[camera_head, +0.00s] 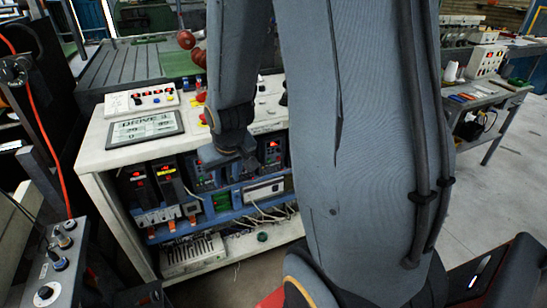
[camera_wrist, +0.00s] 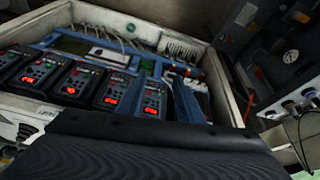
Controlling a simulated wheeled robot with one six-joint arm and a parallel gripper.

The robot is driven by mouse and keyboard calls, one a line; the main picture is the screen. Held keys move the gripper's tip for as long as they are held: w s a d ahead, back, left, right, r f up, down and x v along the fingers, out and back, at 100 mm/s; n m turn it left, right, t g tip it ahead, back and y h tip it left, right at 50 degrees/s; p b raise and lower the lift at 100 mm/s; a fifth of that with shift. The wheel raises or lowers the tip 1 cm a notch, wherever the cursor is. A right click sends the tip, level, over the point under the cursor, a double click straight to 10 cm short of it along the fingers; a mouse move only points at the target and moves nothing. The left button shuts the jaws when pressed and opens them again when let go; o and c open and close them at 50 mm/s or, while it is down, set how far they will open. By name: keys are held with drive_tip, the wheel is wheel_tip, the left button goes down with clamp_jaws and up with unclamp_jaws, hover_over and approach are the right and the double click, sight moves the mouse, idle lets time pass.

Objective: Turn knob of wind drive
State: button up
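A row of motor drives with red lit displays sits on the lower shelf of a white cabinet. One drive shows at the left (camera_head: 167,175) and another at the right (camera_head: 272,150) in the head view. Their labels are too small to read, so I cannot tell which is the wind drive. My gripper (camera_head: 226,160) reaches down in front of the row. In the wrist view its two blue-grey fingers (camera_wrist: 163,78) stand apart with nothing seen between them but a drive (camera_wrist: 152,100) behind. I cannot tell whether they touch a knob.
Loose wires (camera_head: 265,215) hang below the drives. A control box with knobs (camera_head: 58,250) stands at front left. Clear floor (camera_head: 500,210) lies at the right.

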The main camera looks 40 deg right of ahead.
drive_tip(key=w+d+f+t, duration=0.2)
drive_tip(key=w+d+f, duration=0.2)
drive_tip(key=w+d, duration=0.3)
drive_tip(key=m+t+h+b, duration=0.3)
drive_tip(key=m+t+h, duration=0.15)
drive_tip(key=t, duration=0.65)
approach(279, 151)
drive_tip(key=shift+p+x, duration=0.75)
drive_tip(key=shift+x, duration=3.1)
drive_tip(key=shift+d+f, duration=0.1)
clamp_jaws()
